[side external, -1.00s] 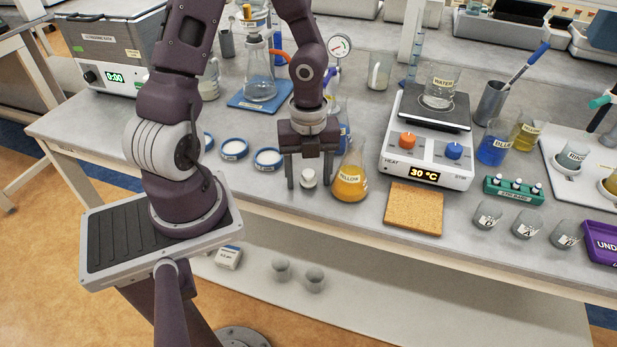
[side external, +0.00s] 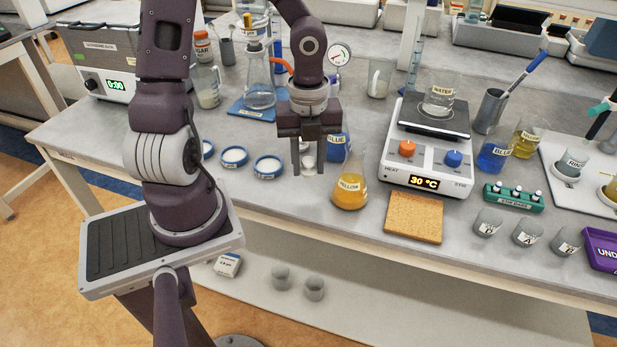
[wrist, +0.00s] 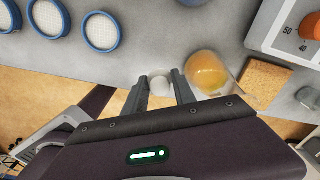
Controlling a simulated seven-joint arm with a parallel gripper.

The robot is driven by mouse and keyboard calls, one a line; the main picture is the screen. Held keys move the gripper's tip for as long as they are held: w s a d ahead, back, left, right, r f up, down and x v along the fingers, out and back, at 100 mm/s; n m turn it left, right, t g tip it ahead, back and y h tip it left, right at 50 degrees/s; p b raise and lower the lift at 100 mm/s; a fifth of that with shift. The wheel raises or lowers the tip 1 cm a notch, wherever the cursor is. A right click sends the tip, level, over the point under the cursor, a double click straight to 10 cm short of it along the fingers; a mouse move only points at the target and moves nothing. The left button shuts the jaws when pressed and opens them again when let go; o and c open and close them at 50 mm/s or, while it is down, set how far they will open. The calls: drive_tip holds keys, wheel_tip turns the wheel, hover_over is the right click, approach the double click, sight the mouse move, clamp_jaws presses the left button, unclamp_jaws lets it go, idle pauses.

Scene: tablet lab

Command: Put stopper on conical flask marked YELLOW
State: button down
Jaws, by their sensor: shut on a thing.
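My gripper (side external: 309,170) is shut on a small whitish stopper (side external: 308,157), which sits between the two fingers; the stopper also shows in the wrist view (wrist: 160,86). The stopper appears held a little above the bench. The conical flask marked YELLOW (side external: 349,193), with orange-yellow liquid, stands on the bench just right of my gripper. It also shows in the wrist view (wrist: 208,76), right of the fingers. Its mouth is hard to make out.
A BLUE-labelled flask (side external: 338,147) stands right behind my gripper. White-filled blue dishes (side external: 268,166) lie to the left. The hotplate (side external: 427,172) and a cork mat (side external: 414,219) are right of the YELLOW flask. The bench front edge is near.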

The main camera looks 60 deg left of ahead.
sight(309, 160)
wheel_tip(309, 160, up, 20)
drive_tip(key=r, duration=0.1)
drive_tip(key=w+d, duration=0.5)
drive_tip(key=w, duration=0.2)
wheel_tip(309, 160, down, 12)
drive_tip(key=shift+f, duration=0.2)
drive_tip(key=shift+f, duration=0.15)
idle(1.7)
drive_tip(key=shift+c, duration=1.1)
unclamp_jaws()
